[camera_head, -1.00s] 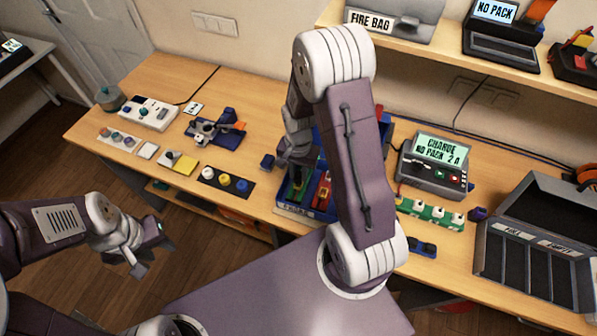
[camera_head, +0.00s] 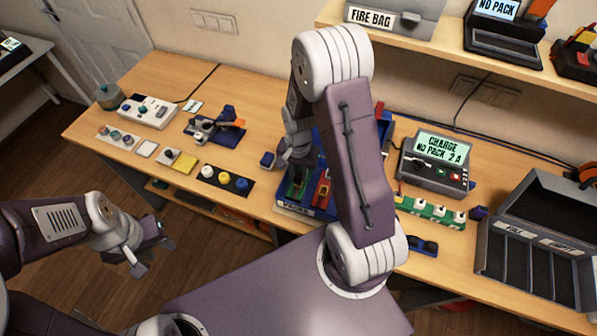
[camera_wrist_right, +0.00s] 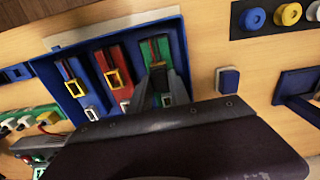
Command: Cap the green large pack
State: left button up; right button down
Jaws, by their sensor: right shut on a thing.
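The green large pack (camera_wrist_right: 155,49) stands in the right slot of a blue tray (camera_wrist_right: 75,43) in the right wrist view. My right gripper (camera_wrist_right: 160,88) is at the near end of this pack. It is shut on a small dark piece, apparently a cap (camera_wrist_right: 159,79), between its fingers; whether that piece touches the pack's yellow-edged end I cannot tell. In the head view the green pack (camera_head: 297,190) is partly hidden by my right arm. My left gripper (camera_head: 154,256) is open and empty, away from the table over the floor.
A red pack (camera_wrist_right: 111,76) and a blue pack (camera_wrist_right: 72,80) stand beside the green one. A small blue block (camera_wrist_right: 229,81) lies just outside the tray. A black strip with round caps (camera_head: 226,182), the charger (camera_head: 437,163) and a grey bin (camera_head: 530,240) stand around it.

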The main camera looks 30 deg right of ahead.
aim_at(298, 175)
jog(key=shift+f+b, duration=0.5)
jog(key=shift+f, duration=0.2)
jog(key=c, duration=1.1)
grip_release()
jog(key=shift+c, duration=0.2)
notch_tip(298, 175, up, 9)
jog(key=shift+r+b, duration=0.1)
jog(key=shift+b, duration=0.2)
